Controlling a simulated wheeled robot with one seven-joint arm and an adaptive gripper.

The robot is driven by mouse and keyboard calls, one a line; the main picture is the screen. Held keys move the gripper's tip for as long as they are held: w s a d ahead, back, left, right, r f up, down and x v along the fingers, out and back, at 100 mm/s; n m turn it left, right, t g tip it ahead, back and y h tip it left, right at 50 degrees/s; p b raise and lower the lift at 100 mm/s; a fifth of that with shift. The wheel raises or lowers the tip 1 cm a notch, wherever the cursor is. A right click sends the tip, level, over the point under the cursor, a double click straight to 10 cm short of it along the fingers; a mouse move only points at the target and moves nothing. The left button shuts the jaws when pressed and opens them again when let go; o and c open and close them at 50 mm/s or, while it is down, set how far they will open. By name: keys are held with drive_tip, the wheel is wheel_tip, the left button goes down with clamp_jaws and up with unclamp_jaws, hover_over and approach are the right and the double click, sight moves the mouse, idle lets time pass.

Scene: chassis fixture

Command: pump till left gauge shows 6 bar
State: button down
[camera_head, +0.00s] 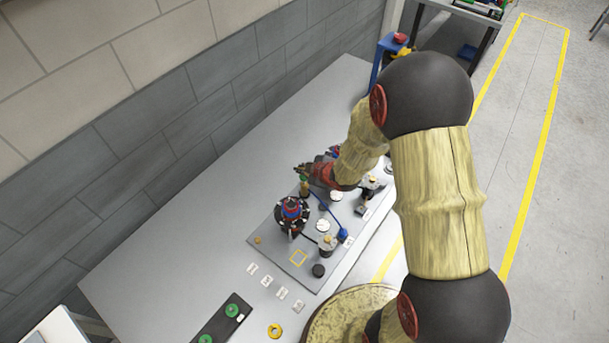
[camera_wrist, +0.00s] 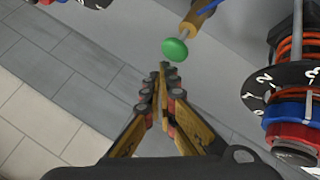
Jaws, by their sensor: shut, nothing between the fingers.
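My gripper (camera_head: 301,169) is shut and empty at the back edge of the grey fixture plate (camera_head: 265,243). In the wrist view my fingertips (camera_wrist: 161,72) are together, just short of a round green knob (camera_wrist: 175,50) on a brass-coloured shaft (camera_wrist: 200,16). I cannot tell whether they touch it. Two pale round discs, perhaps the gauges, lie on the plate, one nearer (camera_head: 322,225) and one farther (camera_head: 336,195). They are too small to read, and I cannot tell which is the left gauge.
A device with a blue and red top and a black numbered ring (camera_wrist: 282,88) stands close right of my fingers. A blue hose (camera_head: 331,212) crosses the plate. My arm hides part of the plate's far end. The table (camera_head: 190,245) is clear toward the wall.

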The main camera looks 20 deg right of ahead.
sight(303, 177)
drive_tip(key=shift+f, duration=0.1)
idle(0.7)
drive_tip(key=shift+f+b, duration=0.35)
drive_tip(key=shift+b, duration=0.1)
drive_tip(key=shift+s+f+b, duration=0.1)
drive_tip(key=shift+f+b, duration=1.1)
drive_tip(key=shift+f, duration=0.1)
idle(1.3)
drive_tip(key=shift+r, duration=0.1)
drive_tip(key=shift+r+p, duration=1.25)
drive_tip(key=shift+r, duration=0.4)
drive_tip(key=shift+r+p, duration=2)
drive_tip(key=shift+r, duration=0.55)
drive_tip(key=shift+f, duration=0.1)
